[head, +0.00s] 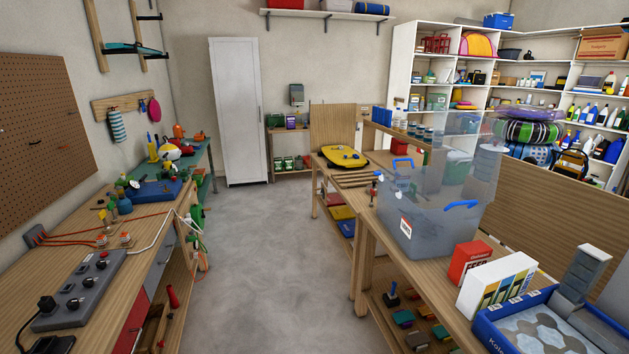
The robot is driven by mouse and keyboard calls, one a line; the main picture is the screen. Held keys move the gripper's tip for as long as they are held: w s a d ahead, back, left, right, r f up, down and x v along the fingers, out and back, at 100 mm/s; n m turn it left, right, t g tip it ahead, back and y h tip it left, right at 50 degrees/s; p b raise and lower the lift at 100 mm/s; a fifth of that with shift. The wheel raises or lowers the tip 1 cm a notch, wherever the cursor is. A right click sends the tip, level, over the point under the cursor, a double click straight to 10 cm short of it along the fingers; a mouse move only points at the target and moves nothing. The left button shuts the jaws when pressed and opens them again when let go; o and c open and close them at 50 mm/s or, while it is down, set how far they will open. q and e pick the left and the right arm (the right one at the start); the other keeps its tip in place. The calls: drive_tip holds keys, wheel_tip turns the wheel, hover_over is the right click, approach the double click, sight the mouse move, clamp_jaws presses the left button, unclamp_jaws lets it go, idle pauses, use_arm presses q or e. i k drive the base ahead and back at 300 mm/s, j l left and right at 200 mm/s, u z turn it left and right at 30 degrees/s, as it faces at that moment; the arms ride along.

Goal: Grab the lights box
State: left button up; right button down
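I cannot tell for sure which box is the lights box, as no readable label says so. Several boxes stand on the right-hand wooden bench. A large clear plastic bin (432,228) with blue handles and a small white label stands there. In front of it are a red box (467,262) with white lettering and a white box (497,285) with yellow and dark printed shapes. These two stand upright, close together. Neither of my grippers is in view.
A blue crate (497,337) with a grey stacked object (583,272) is at the bottom right. The left bench (60,280) carries a grey control box (80,290) and cables. The grey floor (270,270) between the benches is clear. A white cabinet (238,110) stands behind.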

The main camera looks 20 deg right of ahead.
sight(501, 280)
drive_tip(key=i+j+z, duration=0.15)
drive_tip(key=z, duration=0.35)
drive_tip(key=i+j+z, duration=0.1)
drive_tip(key=z, duration=0.4)
drive_tip(key=j+z, duration=0.45)
drive_tip(key=i+j+z, duration=0.1)
drive_tip(key=z, duration=0.4)
drive_tip(key=j+z, duration=0.3)
drive_tip(key=z, duration=0.2)
drive_tip(key=k+j+z, duration=0.1)
drive_tip(key=j+z, duration=0.15)
drive_tip(key=z, duration=0.25)
